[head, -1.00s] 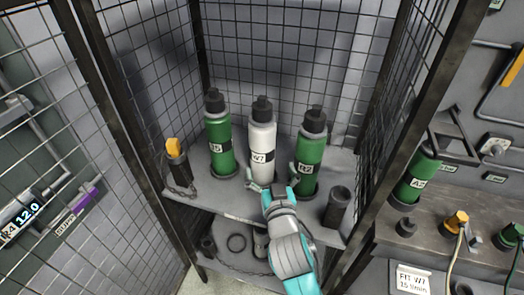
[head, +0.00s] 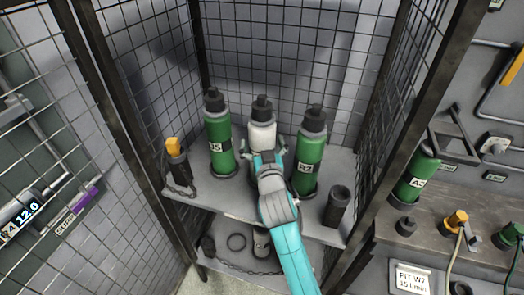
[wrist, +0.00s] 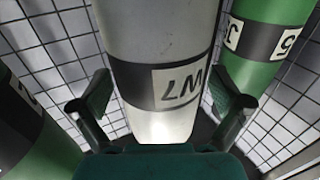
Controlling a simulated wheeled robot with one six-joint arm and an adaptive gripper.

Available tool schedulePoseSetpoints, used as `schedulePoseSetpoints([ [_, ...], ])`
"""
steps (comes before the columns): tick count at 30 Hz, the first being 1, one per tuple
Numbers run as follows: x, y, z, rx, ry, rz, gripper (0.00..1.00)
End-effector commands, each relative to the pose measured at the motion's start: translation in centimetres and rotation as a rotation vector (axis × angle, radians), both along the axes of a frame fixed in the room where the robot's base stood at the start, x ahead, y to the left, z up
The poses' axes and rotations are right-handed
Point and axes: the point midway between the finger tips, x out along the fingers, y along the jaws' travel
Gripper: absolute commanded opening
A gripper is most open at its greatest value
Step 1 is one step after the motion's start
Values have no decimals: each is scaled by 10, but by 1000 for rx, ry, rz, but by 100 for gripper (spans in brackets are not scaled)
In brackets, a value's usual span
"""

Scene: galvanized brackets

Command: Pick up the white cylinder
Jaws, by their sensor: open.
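The white cylinder (head: 262,134) stands upright on the cage shelf between two green cylinders, with a black cap on top. My gripper (head: 265,155) is in front of it and hides its lower part in the head view. In the wrist view the white cylinder (wrist: 155,40) fills the middle, with a dark band and a label reading W7. My gripper (wrist: 163,98) is open there, one finger on each side of the cylinder, with gaps visible. I cannot tell how far the fingers reach around it.
One green cylinder (head: 218,140) stands close left and another (head: 308,155) close right of my gripper. A yellow-topped dark holder (head: 178,160) and an empty dark cup (head: 337,205) stand on the shelf (head: 215,200). Wire mesh walls enclose the sides and back.

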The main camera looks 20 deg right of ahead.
Motion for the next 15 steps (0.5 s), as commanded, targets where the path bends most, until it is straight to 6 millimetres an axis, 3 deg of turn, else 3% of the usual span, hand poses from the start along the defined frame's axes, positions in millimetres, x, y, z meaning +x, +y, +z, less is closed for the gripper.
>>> schedulePoseSetpoints([
  [7, 1, 0, 0, 0, 0, 0, 98],
  [15, 1, 0, 0, 0, 0, 0, 30],
])
